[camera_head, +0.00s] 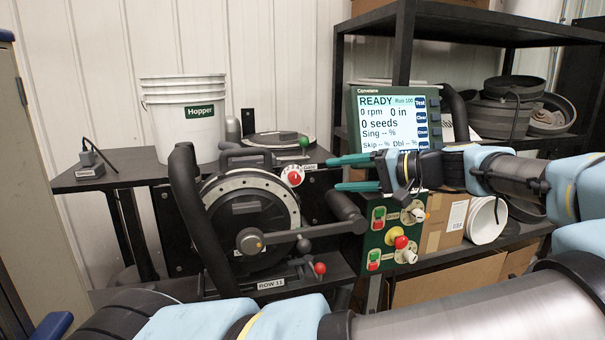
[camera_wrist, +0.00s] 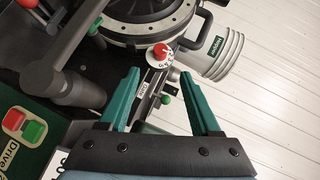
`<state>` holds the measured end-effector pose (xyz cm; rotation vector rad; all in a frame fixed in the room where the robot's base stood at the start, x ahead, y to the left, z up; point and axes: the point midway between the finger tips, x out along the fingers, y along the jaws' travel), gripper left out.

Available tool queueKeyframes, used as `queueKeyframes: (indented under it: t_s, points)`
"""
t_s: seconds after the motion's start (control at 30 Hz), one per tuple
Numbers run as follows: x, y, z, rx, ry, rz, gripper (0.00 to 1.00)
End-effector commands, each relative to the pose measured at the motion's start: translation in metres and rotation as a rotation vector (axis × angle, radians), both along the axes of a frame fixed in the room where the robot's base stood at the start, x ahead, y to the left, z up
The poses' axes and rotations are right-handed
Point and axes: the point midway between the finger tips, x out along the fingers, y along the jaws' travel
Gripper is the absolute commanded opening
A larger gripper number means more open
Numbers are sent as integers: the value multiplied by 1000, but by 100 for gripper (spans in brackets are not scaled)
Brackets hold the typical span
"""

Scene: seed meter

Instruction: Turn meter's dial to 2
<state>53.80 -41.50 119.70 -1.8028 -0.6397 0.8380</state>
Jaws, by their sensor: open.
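The meter's dial (camera_head: 292,175) is a small red knob on a white numbered plate, at the upper right of the round seed meter (camera_head: 248,226). In the wrist view the dial (camera_wrist: 159,53) lies just beyond and between the fingertips; I cannot tell which number it points to. My gripper (camera_head: 333,174) has two green fingers, spread apart and empty. In the head view it is right of the dial, pointing left at it, with a gap between. The wrist view shows my gripper (camera_wrist: 160,74) with nothing between its fingers.
A green-knobbed Gate lever (camera_head: 304,143) stands above the dial. A black curved hose (camera_head: 199,220) and a crank arm (camera_head: 290,237) are in front of the meter. A display (camera_head: 394,118) and button panel (camera_head: 393,236) stand right. A white Hopper bucket (camera_head: 184,122) is behind left.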

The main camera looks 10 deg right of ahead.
Motion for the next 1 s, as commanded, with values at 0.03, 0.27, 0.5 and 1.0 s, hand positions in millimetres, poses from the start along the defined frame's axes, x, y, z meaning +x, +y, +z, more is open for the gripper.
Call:
queueKeyframes:
  t_s: [0.03, 0.27, 0.5, 1.0]
  points:
    - [4, 7, 1, 1, 1, 6, 64]
    - [30, 39, -8, 3, 3, 8, 64]
    - [53, 66, -19, 3, 2, 6, 64]
    - [61, 75, -26, 0, 3, 3, 61]
